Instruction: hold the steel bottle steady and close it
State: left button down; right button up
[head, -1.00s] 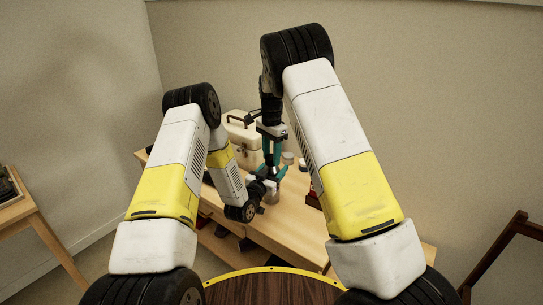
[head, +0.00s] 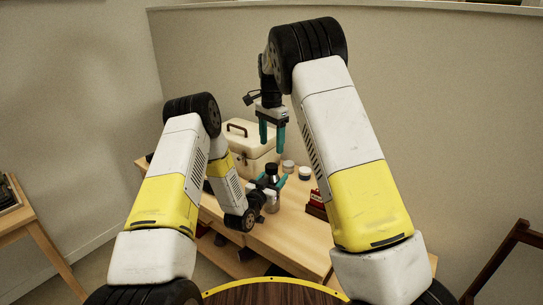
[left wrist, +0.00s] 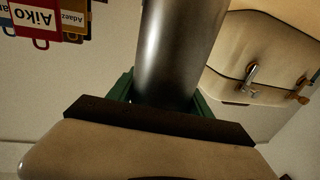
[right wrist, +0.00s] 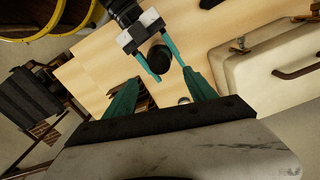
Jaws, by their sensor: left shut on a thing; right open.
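The steel bottle (left wrist: 180,45) stands upright between the fingers of my left gripper, filling the middle of the left wrist view. My left gripper (head: 270,183) is shut on its body, low over the bench. A black cap (head: 271,169) sits on top of the bottle; it also shows from above in the right wrist view (right wrist: 159,59). I cannot tell how tightly it is seated. My right gripper (head: 272,133) is open and empty, pointing down above the bottle and apart from the cap. Much of the bottle's body is hidden in the head view.
A cream case (head: 262,165) with a brown handle stands on the wooden bench (head: 295,225) behind the bottle. Two small pale-lidded jars (head: 304,172) and a red item (head: 317,204) are to the right. Coloured name tags (left wrist: 35,15) show in the left wrist view.

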jog(key=shift+r, duration=1.55)
pick_arm(q)
jog(key=shift+c, duration=1.8)
grip_release()
jog(key=v, duration=0.7)
jog(key=shift+s+a, duration=0.25)
jog(key=shift+s, duration=0.1)
